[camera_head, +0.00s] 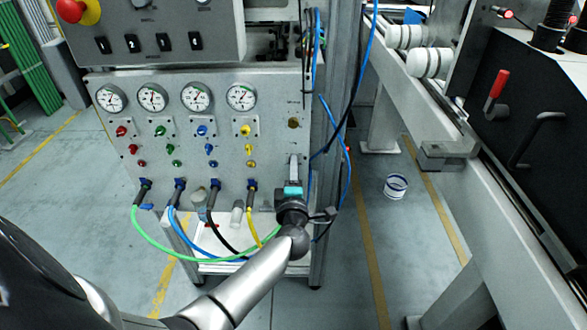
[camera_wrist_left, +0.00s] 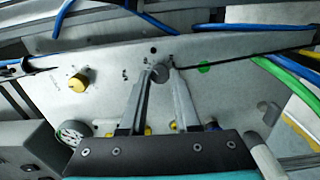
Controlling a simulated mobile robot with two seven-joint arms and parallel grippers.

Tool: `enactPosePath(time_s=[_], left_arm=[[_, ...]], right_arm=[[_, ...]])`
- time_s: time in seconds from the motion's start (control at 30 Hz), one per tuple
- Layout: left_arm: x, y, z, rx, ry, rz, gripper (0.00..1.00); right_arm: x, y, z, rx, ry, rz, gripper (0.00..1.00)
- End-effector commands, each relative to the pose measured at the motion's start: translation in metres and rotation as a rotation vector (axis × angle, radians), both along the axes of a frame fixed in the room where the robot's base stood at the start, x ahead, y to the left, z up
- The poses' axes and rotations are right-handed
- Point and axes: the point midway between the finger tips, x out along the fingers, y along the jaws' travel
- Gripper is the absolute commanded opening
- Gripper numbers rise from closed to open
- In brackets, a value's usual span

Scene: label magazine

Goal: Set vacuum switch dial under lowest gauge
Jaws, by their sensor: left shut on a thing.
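A grey panel (camera_head: 210,160) carries a row of round gauges (camera_head: 241,97) with coloured knobs below them. My left gripper (camera_head: 293,160) reaches the panel's lower right, below a brass knob (camera_head: 293,123). In the left wrist view, the two fingers of the gripper (camera_wrist_left: 160,75) stand on either side of a dark grey round dial (camera_wrist_left: 158,72) and are shut on it. In the head view that dial is hidden by the gripper. Its pointer setting cannot be read. My right gripper is in neither view.
Green (camera_head: 163,247), blue, black and yellow hoses plug into the panel's lower edge, left of my gripper. Blue cables (camera_head: 347,150) hang close on its right. A white bucket (camera_head: 395,186) stands on the floor. A conveyor frame (camera_head: 430,110) is at the right.

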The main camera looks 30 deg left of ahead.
Motion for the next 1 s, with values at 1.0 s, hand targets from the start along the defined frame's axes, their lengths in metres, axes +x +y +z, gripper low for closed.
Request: enactPosePath(time_s=[1.0], left_arm=[[-0.001, -0.001, -0.002, -0.755, -0.459, 0.000, 0.00]], right_arm=[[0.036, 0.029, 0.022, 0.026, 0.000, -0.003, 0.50]])
